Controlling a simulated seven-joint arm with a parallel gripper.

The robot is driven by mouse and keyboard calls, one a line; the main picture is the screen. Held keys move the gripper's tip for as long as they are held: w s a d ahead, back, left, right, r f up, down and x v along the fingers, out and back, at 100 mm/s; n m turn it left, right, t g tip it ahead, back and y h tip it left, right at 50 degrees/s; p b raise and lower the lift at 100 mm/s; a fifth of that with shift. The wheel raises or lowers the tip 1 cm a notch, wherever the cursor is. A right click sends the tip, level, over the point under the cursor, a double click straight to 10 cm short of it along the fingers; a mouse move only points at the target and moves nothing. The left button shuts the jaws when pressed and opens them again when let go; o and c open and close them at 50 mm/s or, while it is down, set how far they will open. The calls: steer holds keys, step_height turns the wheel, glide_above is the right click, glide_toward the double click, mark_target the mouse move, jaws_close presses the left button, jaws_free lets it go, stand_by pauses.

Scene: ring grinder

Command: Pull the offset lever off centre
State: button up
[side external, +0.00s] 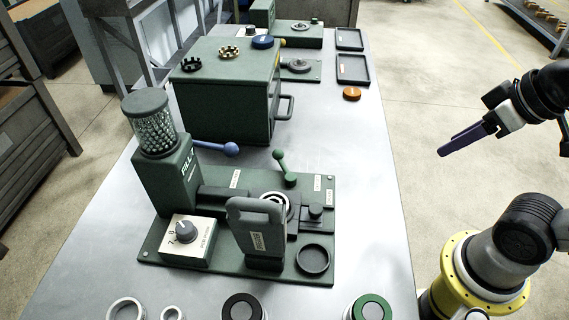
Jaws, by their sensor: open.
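A green ball-topped lever (281,166) stands on the right part of the green machine's base plate (210,268), tilted slightly left. A second lever with a blue ball handle (217,147) reaches right from the machine's hopper column (165,170). The labels are too small to read, so I cannot tell for sure which one is the offset lever. My gripper (445,151) is up at the right, beyond the table's right edge and well apart from both levers. Its dark purple fingers point left and hold nothing visible. They overlap in this view.
An upright green guard plate (257,232) stands in front of the green lever. A dial box (187,240) is at the front left. A large green cabinet (222,90) stands behind. Several rings, including a green one (371,307), lie along the front. The table's right strip (370,190) is clear.

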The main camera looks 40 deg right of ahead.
steer(key=shift+n, duration=0.4)
steer(key=c, duration=0.5)
steer(key=shift+n+t, duration=0.4)
steer(key=shift+n, duration=0.5)
steer(key=w+r, duration=0.2)
steer(key=r, duration=0.1)
steer(key=shift+w+a+r, duration=0.3)
steer(key=shift+a, duration=0.1)
jaws_close()
steer(key=w+a+r+n+y, duration=0.1)
steer(key=w+a+r+n, duration=0.15)
steer(key=w, duration=0.55)
steer(key=w+a+r+n+y, duration=0.1)
steer(key=w+a+r+n, duration=0.15)
steer(key=w, duration=0.55)
steer(key=w+a+f+n+g+y, duration=0.1)
steer(key=w+a+f, duration=0.15)
steer(key=w, duration=0.25)
steer(key=w+a+f+n+g, duration=0.1)
steer(key=w+a+f+n, duration=0.1)
steer(key=w+a, duration=0.2)
steer(key=w+a+f+g, duration=0.1)
steer(key=w+a+f, duration=0.1)
steer(key=f, duration=0.3)
steer(key=w+a+f+g, duration=0.1)
steer(key=w+a+f, duration=0.1)
steer(key=f, duration=0.4)
steer(key=shift+a+n, duration=0.3)
steer(key=shift+a, duration=0.25)
steer(key=shift+w, duration=0.1)
